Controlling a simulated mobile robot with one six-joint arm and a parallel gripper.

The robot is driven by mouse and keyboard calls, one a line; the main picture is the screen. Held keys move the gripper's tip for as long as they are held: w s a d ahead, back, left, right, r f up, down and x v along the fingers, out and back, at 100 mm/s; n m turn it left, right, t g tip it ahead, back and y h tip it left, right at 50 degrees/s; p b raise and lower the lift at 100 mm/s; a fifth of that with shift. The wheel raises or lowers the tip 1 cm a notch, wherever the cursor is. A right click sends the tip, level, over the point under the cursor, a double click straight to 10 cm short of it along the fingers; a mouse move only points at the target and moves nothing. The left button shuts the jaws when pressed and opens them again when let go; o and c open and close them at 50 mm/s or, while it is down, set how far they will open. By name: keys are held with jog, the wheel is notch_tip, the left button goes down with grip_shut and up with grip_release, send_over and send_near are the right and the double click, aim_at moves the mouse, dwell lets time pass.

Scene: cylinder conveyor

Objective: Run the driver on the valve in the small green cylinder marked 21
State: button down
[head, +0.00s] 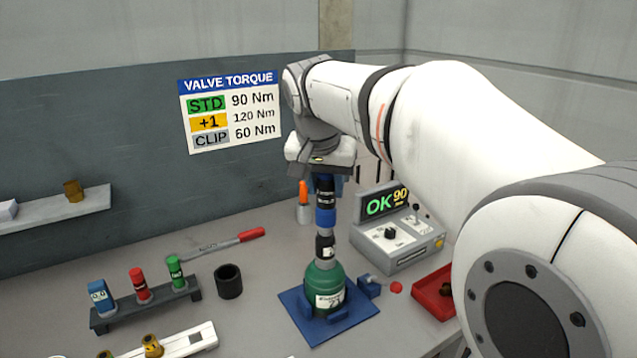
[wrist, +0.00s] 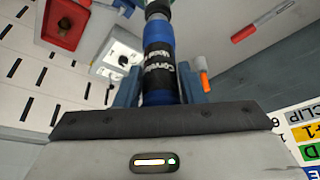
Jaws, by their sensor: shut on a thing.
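The small green cylinder (head: 324,280) stands upright on a blue base plate (head: 298,312) in the head view. Its white label is too small to read surely. The blue and black driver (head: 326,215) stands upright over the cylinder, its lower end in line with the top. It appears to meet a dark piece there, which hides the valve. My gripper (head: 325,185) is shut on the driver's upper part. In the wrist view the driver (wrist: 159,62) sits between my two blue fingers.
The controller (head: 394,225) at the right shows "OK 90". A wall sign (head: 232,110) lists STD 90, +1 120, CLIP 60 Nm. A rack (head: 150,302) with coloured pieces, a dark cup (head: 229,281) and a red-handled wrench (head: 215,244) lie left. A red tray (head: 432,295) is right.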

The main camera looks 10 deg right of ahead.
jog(key=shift+r+p, duration=2.4)
jog(key=shift+r, duration=0.65)
